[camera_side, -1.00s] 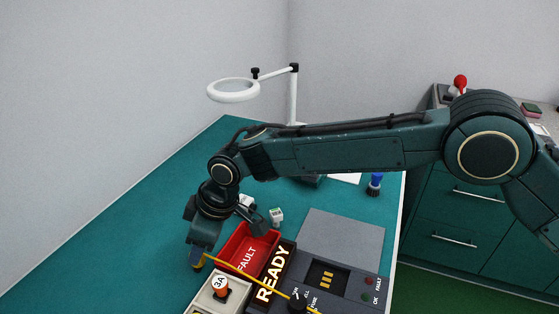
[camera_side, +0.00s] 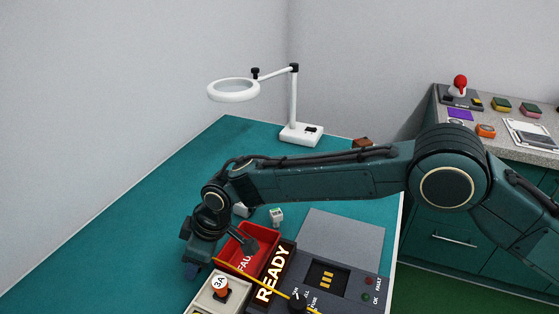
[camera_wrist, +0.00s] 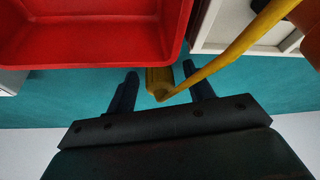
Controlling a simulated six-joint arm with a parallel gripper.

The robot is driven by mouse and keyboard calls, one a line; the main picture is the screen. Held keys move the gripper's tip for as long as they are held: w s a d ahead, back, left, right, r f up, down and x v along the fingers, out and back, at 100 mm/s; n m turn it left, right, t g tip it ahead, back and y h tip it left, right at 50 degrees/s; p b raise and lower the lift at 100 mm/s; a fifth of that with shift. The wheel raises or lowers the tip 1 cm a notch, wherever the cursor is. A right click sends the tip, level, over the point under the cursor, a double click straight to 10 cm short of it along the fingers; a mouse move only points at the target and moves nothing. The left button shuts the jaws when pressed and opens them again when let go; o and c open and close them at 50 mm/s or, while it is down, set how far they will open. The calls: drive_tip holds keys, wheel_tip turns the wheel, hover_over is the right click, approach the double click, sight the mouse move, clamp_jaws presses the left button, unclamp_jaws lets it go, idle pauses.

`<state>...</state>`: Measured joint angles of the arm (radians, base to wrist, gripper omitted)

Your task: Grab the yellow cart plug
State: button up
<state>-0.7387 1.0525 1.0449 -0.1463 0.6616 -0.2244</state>
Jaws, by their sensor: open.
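The yellow cart plug (camera_wrist: 158,82) shows in the wrist view close to the teal table, with its yellow cable (camera_wrist: 235,50) running off to the upper right. My gripper (camera_wrist: 160,78) is open, with one dark blue finger on each side of the plug. Small gaps show between the plug and both fingers. In the side view my gripper (camera_side: 191,270) is low at the table, left of the red FAULT bin. There it hides the plug, and only the yellow cable (camera_side: 250,279) shows, running right across the front.
The red FAULT bin (camera_side: 261,235) stands very close to my gripper. A pale tray with an orange 3A piece (camera_side: 220,286), a READY sign (camera_side: 273,273) and a grey tester (camera_side: 342,241) are to the right. The teal table (camera_side: 130,235) is clear on the left.

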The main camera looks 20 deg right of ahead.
idle(0.4)
drive_tip(key=c, duration=1.1)
drive_tip(key=shift+o, duration=0.2)
wheel_tip(320, 180, up, 20)
idle(0.6)
